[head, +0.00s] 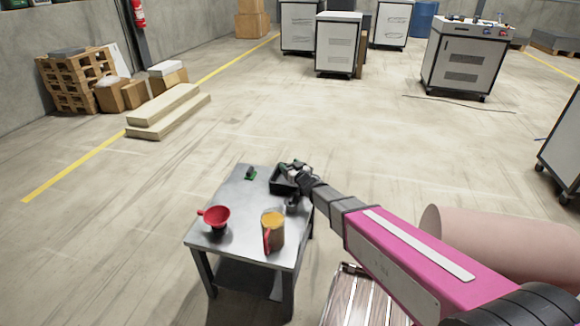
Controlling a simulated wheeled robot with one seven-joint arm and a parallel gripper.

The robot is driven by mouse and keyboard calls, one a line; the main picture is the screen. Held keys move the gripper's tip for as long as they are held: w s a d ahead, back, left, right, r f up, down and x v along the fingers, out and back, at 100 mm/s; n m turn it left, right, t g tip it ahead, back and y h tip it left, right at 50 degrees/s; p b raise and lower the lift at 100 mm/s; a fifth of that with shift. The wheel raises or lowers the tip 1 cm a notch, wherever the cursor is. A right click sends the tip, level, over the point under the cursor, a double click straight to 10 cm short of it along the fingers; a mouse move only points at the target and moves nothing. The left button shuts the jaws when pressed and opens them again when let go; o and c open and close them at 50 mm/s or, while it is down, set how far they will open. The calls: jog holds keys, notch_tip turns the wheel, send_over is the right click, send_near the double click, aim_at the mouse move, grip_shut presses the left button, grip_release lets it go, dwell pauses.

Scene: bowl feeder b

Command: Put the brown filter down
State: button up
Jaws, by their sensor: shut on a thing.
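My gripper (290,170) is at the far right part of the small grey metal table (240,200), over or beside a black open tray (277,188). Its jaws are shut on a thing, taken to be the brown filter. The filter is mostly hidden by the gripper, and its colour and shape are too small to make out. I cannot tell whether it touches the tray.
A red funnel-like cup (216,216) stands at the table's left. A tan container (273,234) with orange contents and a red handle is near the front. A small green-and-black part (250,174) lies at the back. The table's middle is clear.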

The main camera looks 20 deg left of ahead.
jog(key=shift+f, duration=0.5)
jog(key=o, duration=0.9)
jog(key=shift+o, duration=0.2)
jog(key=shift+r, duration=0.15)
